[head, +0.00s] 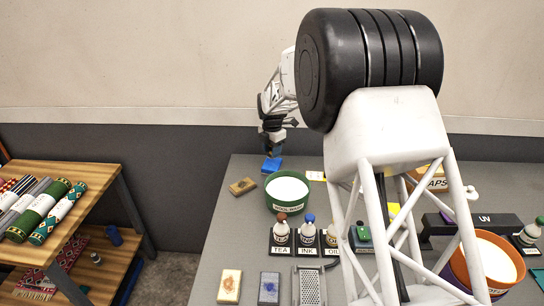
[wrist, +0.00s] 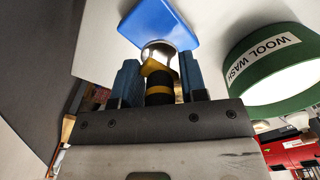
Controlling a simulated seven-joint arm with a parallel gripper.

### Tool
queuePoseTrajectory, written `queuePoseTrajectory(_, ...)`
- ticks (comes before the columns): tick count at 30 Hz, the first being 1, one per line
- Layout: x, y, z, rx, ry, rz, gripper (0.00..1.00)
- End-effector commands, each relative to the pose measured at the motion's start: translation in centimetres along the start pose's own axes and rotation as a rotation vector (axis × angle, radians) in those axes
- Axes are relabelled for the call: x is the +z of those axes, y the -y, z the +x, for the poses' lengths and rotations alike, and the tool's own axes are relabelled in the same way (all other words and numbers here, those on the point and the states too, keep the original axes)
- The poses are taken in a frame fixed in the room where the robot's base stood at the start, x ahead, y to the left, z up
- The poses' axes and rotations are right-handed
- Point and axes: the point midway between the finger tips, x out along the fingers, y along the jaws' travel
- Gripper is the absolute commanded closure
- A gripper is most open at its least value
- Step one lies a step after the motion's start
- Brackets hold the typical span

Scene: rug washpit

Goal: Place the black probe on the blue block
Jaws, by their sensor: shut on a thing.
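The black probe (wrist: 160,84) is held between the two blue fingers of my gripper (wrist: 160,76) in the wrist view. It has a yellow band and a rounded silver end pointing away from the gripper. The blue block (wrist: 160,20) lies just beyond that silver end, which overlaps its near edge in the picture. I cannot tell whether they touch. In the head view my gripper (head: 272,147) points down right above the blue block (head: 272,165) at the far left of the grey table. The probe is hard to make out there.
A green wool wash tub (head: 287,188) of white liquid stands just right of the block. A tan block (head: 242,187) lies to its left front. Bottles marked tea and ink (head: 308,233) stand nearer. The table's left edge is close by.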

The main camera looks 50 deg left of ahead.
Motion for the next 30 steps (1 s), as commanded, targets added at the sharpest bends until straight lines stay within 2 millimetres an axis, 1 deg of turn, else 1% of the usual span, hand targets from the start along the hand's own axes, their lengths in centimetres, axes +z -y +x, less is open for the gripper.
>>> queuePoseTrajectory(3,0.0,0.0,1.4,-0.002,-0.001,0.000,0.88)
queuePoseTrajectory(6,0.0,0.0,2.3,-0.001,0.000,0.000,0.88)
queuePoseTrajectory(9,0.0,0.0,2.9,-0.001,0.000,0.000,0.88)
queuePoseTrajectory(23,0.0,0.0,3.3,-0.001,0.000,0.000,0.88)
queuePoseTrajectory(24,0.0,0.0,3.2,-0.001,0.000,0.000,0.55)
queuePoseTrajectory(28,0.0,0.0,3.2,-0.001,0.000,0.000,0.35)
queuePoseTrajectory(30,0.0,0.0,3.2,-0.001,0.000,0.000,0.35)
